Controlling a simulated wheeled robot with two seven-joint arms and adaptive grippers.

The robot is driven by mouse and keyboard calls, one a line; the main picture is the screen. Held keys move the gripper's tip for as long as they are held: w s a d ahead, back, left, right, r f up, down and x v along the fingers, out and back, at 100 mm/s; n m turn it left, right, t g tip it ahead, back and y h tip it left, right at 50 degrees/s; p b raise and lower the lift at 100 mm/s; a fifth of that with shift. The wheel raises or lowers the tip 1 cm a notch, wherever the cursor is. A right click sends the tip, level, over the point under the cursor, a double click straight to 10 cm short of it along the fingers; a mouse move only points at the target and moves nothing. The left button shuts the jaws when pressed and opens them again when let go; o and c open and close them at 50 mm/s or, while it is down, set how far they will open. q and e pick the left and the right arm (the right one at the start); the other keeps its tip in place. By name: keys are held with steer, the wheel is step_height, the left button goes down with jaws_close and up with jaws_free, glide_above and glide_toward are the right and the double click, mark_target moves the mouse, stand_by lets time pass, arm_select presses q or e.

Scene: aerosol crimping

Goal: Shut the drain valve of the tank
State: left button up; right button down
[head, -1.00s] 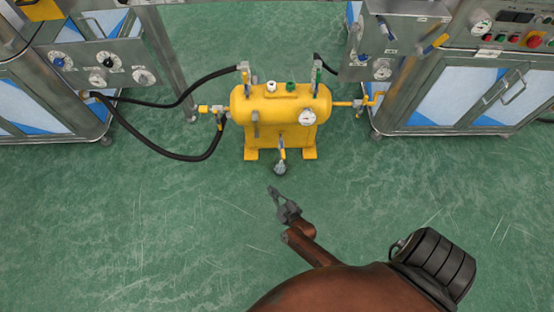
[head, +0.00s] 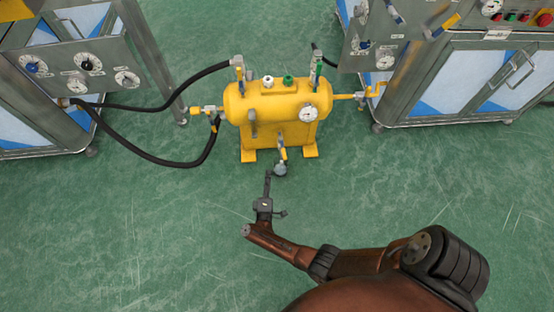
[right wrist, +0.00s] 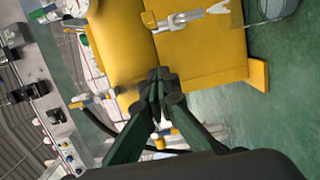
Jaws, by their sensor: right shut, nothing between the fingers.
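The yellow tank (head: 275,103) stands on the green floor between two metal cabinets. Its drain valve (head: 282,148) is low on the front, a small metal fitting with a yellow lever that looks pointed downward, over a small grey round piece (head: 280,170). In the right wrist view the tank (right wrist: 200,60) fills the middle, with the metal valve fitting (right wrist: 185,19) at the top. My right gripper (head: 267,176) is shut and empty, just in front and to the left of the grey piece, apparently apart from the valve. Its fingertips (right wrist: 158,84) meet in the wrist view. My left gripper is out of view.
Black hoses (head: 165,102) run from the left cabinet (head: 75,75) to the tank. A yellow pipe (head: 345,96) joins it toward the right cabinet (head: 455,85). A gauge (head: 308,113) is on the tank's front. The floor in front is clear.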

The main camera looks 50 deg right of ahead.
mark_target(283, 149)
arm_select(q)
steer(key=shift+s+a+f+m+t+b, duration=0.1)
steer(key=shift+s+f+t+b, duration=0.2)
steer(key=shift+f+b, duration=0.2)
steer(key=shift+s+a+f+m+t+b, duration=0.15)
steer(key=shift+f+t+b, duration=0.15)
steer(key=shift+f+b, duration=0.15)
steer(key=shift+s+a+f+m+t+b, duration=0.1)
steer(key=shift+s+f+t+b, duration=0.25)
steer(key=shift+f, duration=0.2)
arm_select(e)
steer(key=w+d, duration=0.2)
steer(key=d, duration=0.6)
steer(key=shift+d, duration=0.25)
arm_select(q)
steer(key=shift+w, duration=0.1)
